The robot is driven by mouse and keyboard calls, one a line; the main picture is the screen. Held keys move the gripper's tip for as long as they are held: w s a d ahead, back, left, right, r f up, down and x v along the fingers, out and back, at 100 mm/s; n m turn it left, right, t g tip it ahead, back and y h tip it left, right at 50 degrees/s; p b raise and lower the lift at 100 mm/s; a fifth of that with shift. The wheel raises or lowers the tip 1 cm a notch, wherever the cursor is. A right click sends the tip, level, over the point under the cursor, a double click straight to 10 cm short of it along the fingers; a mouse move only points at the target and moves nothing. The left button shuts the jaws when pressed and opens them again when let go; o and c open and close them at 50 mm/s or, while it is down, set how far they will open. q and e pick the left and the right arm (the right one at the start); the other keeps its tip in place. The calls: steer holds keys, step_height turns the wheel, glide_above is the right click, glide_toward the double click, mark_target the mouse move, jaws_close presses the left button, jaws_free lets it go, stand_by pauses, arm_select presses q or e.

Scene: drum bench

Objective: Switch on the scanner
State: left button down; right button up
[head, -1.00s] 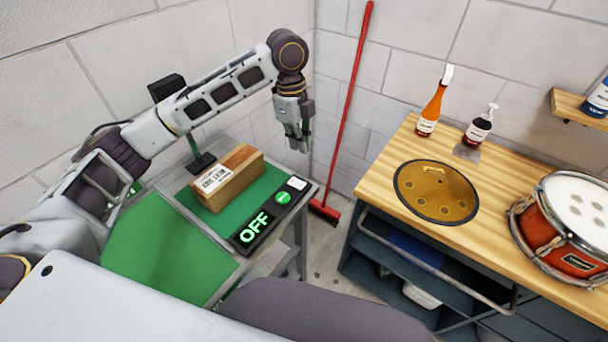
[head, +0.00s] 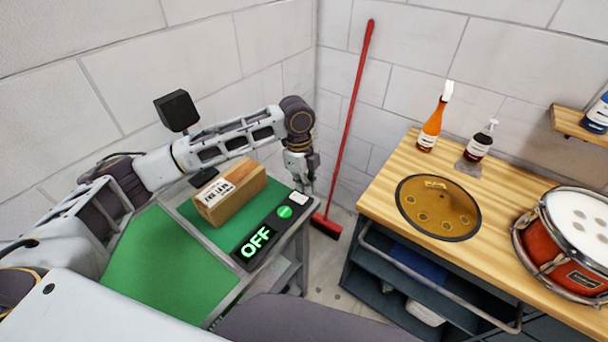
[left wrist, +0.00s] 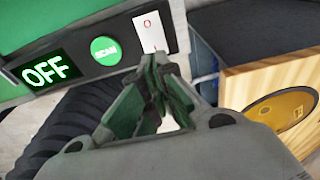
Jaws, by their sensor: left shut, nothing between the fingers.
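The scanner's black control panel (head: 268,230) lies along the front right edge of the green-topped bench. Its display (head: 256,241) glows "OFF" in green. A round green button (head: 284,212), marked SCAN in the left wrist view (left wrist: 105,50), sits beside a white rocker switch (head: 298,199). The switch shows a red mark in the left wrist view (left wrist: 149,32). A black camera-like head (head: 177,110) stands on a post behind. My left gripper (head: 307,188) is shut and empty, with its fingertips close to the switch; contact cannot be told. My right gripper is not in view.
A cardboard box (head: 230,192) with a label lies on the green mat (head: 150,260). A red broom (head: 350,125) leans in the corner. The wooden bench (head: 400,165) at right bears a gold tongue drum (head: 438,207), bottles and a red drum (head: 570,245).

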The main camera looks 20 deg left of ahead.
mark_target(308, 204)
arm_select(q)
steer(key=shift+s+d+f, duration=0.1)
steer(key=shift+d+f, duration=0.1)
steer(key=shift+f, duration=1.7)
steer(key=shift+d+f+p, duration=0.1)
steer(key=shift+f+p, duration=0.05)
steer(key=shift+p, duration=0.45)
steer(key=shift+f, duration=0.1)
steer(key=shift+r+p, duration=0.8)
steer(key=shift+p, duration=0.3)
